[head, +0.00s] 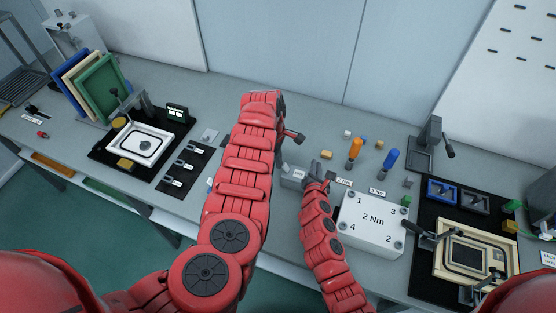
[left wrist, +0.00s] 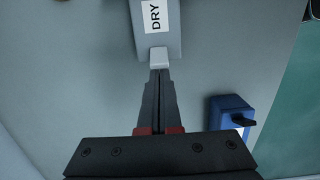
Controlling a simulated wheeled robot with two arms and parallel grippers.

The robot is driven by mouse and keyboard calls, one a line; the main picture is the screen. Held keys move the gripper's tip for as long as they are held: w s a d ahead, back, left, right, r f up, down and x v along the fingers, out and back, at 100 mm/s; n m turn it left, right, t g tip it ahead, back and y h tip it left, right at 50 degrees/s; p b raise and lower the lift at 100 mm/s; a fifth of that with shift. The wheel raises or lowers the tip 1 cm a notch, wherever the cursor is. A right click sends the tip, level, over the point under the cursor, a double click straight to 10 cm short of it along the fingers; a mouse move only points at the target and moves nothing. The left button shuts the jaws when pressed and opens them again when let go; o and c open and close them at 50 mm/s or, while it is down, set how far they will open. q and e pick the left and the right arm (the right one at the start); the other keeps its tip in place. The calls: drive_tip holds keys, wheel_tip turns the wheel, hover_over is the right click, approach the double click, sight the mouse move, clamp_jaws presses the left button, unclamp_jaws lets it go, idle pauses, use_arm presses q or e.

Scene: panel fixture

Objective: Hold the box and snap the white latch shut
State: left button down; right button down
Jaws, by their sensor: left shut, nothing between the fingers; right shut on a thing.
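The grey box (left wrist: 160,22) with a "DRY" label is at the top of the left wrist view. Its white latch (left wrist: 159,56) sticks out from the edge facing my left gripper. My left gripper (left wrist: 159,72) is shut and empty, its fingertips right at the latch; contact is not clear. In the head view the box (head: 293,176) is partly hidden behind my left arm, and the left fingers cannot be made out. My right gripper (head: 308,178) is shut on the box from its right side. The latch is too small to make out there.
A blue object (left wrist: 232,113) with a black tip stands right of my left fingers in the wrist view. A black mat (head: 182,167) lies left.

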sight(285, 165)
use_arm(q)
drive_tip(key=shift+d+r+y, duration=0.25)
drive_tip(key=shift+y, duration=0.55)
drive_tip(key=shift+s+d+r+t+y, duration=0.15)
drive_tip(key=shift+d+t+y, duration=0.2)
drive_tip(key=shift+y, duration=0.65)
drive_tip(key=shift+s+d+r+t, duration=0.1)
drive_tip(key=shift+d+t, duration=0.1)
drive_tip(key=shift+t, duration=0.05)
drive_tip(key=shift+s+d, duration=0.1)
drive_tip(key=shift+d, duration=0.45)
drive_tip(key=shift+s+d+r+y, duration=0.1)
drive_tip(key=shift+s+d+y, duration=0.1)
drive_tip(key=shift+d+y, duration=0.35)
drive_tip(key=shift+a, duration=0.2)
drive_tip(key=shift+r, duration=0.1)
